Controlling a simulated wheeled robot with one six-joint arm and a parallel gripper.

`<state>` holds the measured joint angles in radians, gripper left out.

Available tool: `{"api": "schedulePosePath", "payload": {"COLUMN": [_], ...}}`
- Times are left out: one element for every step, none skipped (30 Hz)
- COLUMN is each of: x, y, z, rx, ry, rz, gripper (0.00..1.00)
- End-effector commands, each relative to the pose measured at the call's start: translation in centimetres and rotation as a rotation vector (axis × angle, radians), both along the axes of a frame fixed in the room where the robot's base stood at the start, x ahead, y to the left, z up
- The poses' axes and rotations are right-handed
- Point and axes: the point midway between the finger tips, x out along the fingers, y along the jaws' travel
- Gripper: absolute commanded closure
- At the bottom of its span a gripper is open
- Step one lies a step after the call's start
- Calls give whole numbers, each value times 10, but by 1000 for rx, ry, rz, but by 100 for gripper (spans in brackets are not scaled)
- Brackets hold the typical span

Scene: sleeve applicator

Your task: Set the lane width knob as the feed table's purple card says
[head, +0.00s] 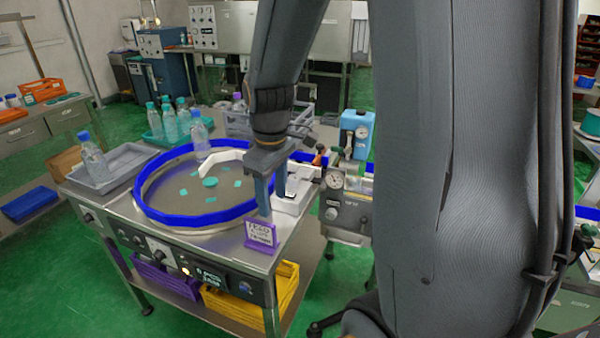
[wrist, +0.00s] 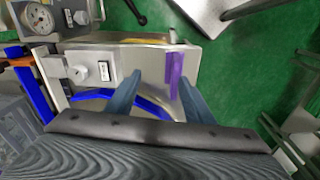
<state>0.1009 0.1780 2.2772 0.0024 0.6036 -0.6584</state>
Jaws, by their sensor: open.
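The purple card (head: 261,235) stands upright at the front right corner of the feed table (head: 120,208). Its writing is too small to read. In the wrist view the card (wrist: 175,75) is edge-on near the right finger. My gripper (head: 272,200) is open and empty, pointing down just above and behind the card; its two fingers (wrist: 159,75) also show in the wrist view. A white block with a knob (wrist: 78,73) and a small dark label lies left of the fingers in the wrist view. I cannot tell whether this is the lane width knob.
The blue-rimmed round table (head: 195,220) holds a bottle and teal caps. A front panel (head: 160,250) carries several knobs. A gauge unit (head: 345,205) stands to the right. Grey tray (head: 110,165) and crates (head: 285,295) are around the table. My arm hides much of the right.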

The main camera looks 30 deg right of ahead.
Motion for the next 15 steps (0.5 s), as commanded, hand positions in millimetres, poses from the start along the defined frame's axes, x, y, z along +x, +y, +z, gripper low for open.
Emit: {"api": "schedulePosePath", "payload": {"x": [18,28,40,49,58,69,76,84,93,99,104,110,115,119,122], "y": [-13,-20,-30,-38,-46,-56,-64,-71,-82,-88,-95,-103,-108,-113,-119], "z": [2,4,6,8,10,12,13,15,16,18,19,20,21,22,23], "rx": [-9,-13,-19,-24,-26,-30,-33,-35,-37,-37,-38,-38,-38,-40,-38], "ry": [8,14,21,27,32,39,45,48,55,58,62,66,69,70,74], "rz": [90,153,240,305,369,454,516,576,653,707,758,821,862,901,946], "gripper": [52,52,52,52,52,52,52,52,52,52,52,52,52,52,52]}}
